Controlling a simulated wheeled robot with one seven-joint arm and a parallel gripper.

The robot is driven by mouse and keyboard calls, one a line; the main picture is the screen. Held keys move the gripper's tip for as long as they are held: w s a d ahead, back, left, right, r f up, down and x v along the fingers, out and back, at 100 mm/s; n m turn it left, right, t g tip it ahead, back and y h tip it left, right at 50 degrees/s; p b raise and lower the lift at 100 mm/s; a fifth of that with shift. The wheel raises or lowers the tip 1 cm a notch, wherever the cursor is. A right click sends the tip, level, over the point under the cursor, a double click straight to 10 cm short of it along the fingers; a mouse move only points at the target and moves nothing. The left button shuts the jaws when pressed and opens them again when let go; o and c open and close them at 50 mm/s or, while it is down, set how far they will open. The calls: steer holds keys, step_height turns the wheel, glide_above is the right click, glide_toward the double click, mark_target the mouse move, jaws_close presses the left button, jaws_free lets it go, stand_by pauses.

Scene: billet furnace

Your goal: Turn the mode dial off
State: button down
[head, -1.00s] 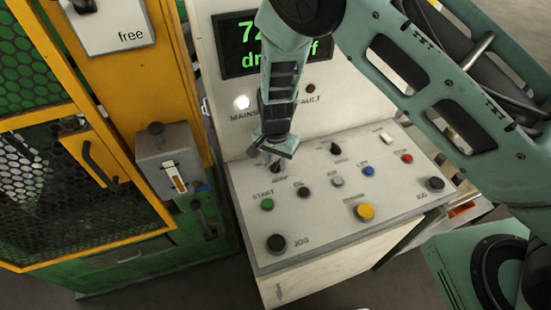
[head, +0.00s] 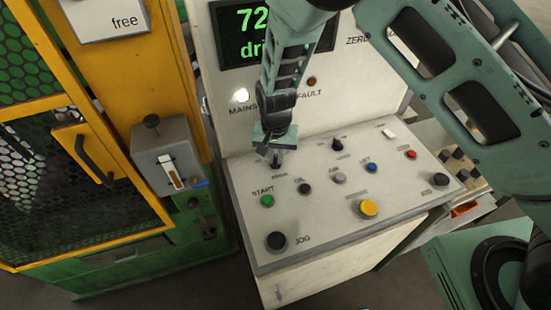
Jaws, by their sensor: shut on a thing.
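My gripper (head: 275,158) points down onto the back left of the sloped control panel (head: 320,235), its jaws shut on the mode dial. The dial is almost wholly hidden by the jaws, so its pointer setting cannot be read. A second black dial (head: 337,143) stands to the right, clear of the gripper. The green-lettered display (head: 245,35) behind is partly covered by my arm; a line starting "72" and one starting "dri" show.
Close in front of the gripper are the green START button (head: 267,201) and a small black button (head: 305,189). Grey, blue, red and yellow (head: 369,208) buttons and black JOG knobs (head: 276,241) fill the panel. A grey lever box (head: 166,157) stands left, beside the yellow mesh door.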

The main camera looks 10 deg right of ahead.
mark_target(275, 159)
steer(key=n+b, duration=0.2)
steer(key=n, duration=0.2)
steer(key=shift+n+b, duration=0.3)
steer(key=shift+n, duration=0.3)
steer(key=c, duration=1.5)
jaws_free()
steer(key=shift+o, duration=0.2)
steer(key=shift+r, duration=0.1)
step_height(275, 159, up, 17)
steer(key=b, duration=0.4)
steer(key=shift+r+b, duration=0.15)
steer(key=shift+b, duration=0.15)
